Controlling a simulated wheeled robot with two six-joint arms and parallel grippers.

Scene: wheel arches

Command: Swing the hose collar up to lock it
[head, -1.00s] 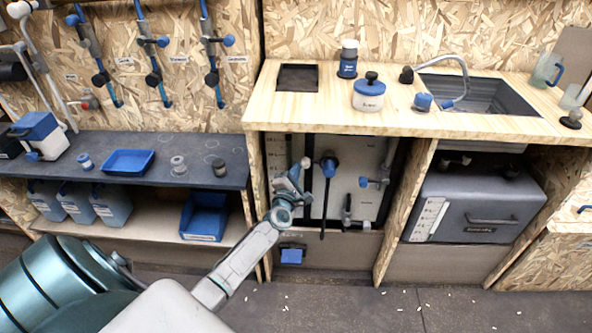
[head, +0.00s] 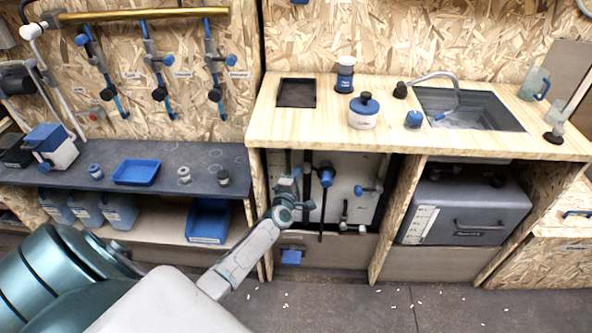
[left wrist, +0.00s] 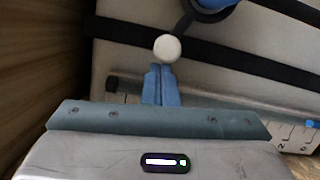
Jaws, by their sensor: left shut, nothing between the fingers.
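A pale tank (head: 348,190) with dark straps stands in the open bay under the counter. On its front is a blue fitting with a dark ring, which looks like the hose collar (head: 326,175); a black hose hangs below it. In the left wrist view the blue collar (left wrist: 218,4) is cut off at the top edge, and a short dark lever runs from it to a white ball knob (left wrist: 167,47). My left gripper (head: 288,184) is left of the collar. Its blue fingertips (left wrist: 160,72) are shut and empty, just below the knob; I cannot tell whether they touch it.
Wooden bay walls (head: 258,200) stand close on the left and right (head: 398,215) of the tank. The counter (head: 375,130) overhangs it. A blue block (head: 291,257) sits low in front.

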